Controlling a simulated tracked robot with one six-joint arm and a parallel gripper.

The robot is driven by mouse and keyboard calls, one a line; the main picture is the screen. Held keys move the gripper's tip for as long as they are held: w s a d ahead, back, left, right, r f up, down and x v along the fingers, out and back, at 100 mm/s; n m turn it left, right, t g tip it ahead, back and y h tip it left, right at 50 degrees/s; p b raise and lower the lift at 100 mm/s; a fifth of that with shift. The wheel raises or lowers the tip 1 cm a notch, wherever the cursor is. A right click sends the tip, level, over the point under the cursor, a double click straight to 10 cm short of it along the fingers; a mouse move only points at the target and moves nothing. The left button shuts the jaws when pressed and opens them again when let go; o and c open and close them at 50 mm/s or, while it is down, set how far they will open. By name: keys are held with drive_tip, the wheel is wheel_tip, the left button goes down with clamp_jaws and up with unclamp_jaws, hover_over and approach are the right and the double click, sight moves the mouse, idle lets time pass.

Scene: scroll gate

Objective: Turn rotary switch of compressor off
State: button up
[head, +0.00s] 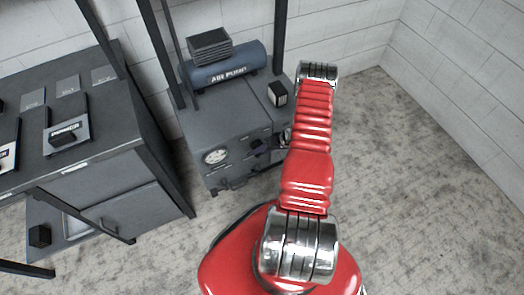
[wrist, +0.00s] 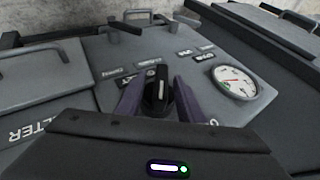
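The compressor is a grey cabinet with a blue tank marked AIR PUMP (head: 225,69) on top, at the upper middle of the head view. Its black rotary switch (wrist: 157,90) has a white mark that points up the picture in the wrist view. My gripper (wrist: 158,92) has its two purple fingers on either side of the switch knob. The fingers are very close to the knob; I cannot tell whether they press on it. In the head view my gripper (head: 261,146) is at the front panel, partly hidden by my red arm, and the switch cannot be made out.
A round gauge (wrist: 236,82) is right of the switch, and small labels (wrist: 183,53) lie above it. A handle (wrist: 35,62) sticks out at the left. A dark workbench (head: 95,130) stands left of the compressor. Open floor (head: 430,190) lies to the right.

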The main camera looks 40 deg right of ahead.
drive_tip(key=shift+c, duration=0.3)
clamp_jaws()
drive_tip(key=shift+s+d, duration=0.1)
drive_tip(key=shift+d, duration=0.2)
drive_tip(key=shift+a, duration=0.2)
